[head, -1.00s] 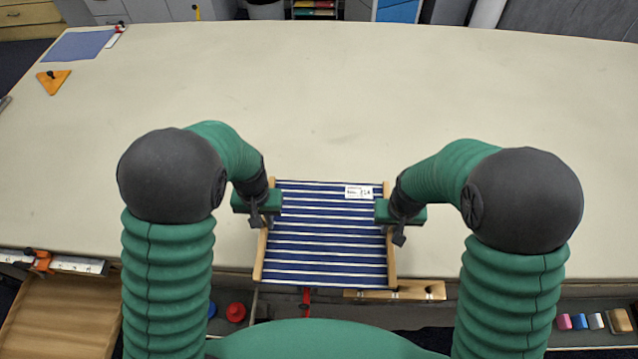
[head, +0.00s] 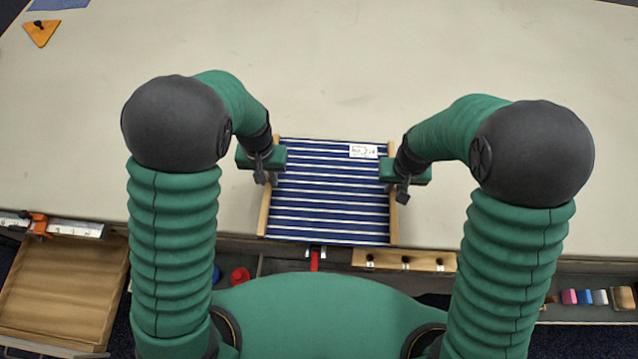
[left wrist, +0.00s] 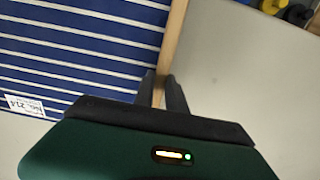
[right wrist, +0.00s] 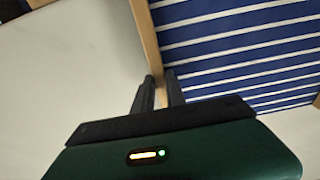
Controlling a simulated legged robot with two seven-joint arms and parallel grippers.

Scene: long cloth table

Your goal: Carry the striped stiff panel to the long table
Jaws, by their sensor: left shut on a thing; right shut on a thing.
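The striped stiff panel (head: 325,195) is blue with white stripes, wooden side rails and a white label near its far right corner. In the head view it is over the near edge of the long table (head: 330,60); I cannot tell whether it touches the top. My left gripper (head: 263,172) is shut on the panel's left rail, which also shows in the left wrist view (left wrist: 174,40). My right gripper (head: 401,185) is shut on the right rail, which shows in the right wrist view (right wrist: 146,40).
An orange triangle (head: 41,33) lies far left on the table, near a blue sheet (head: 58,4). An open wooden drawer (head: 60,295) is at lower left. The table's middle is clear.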

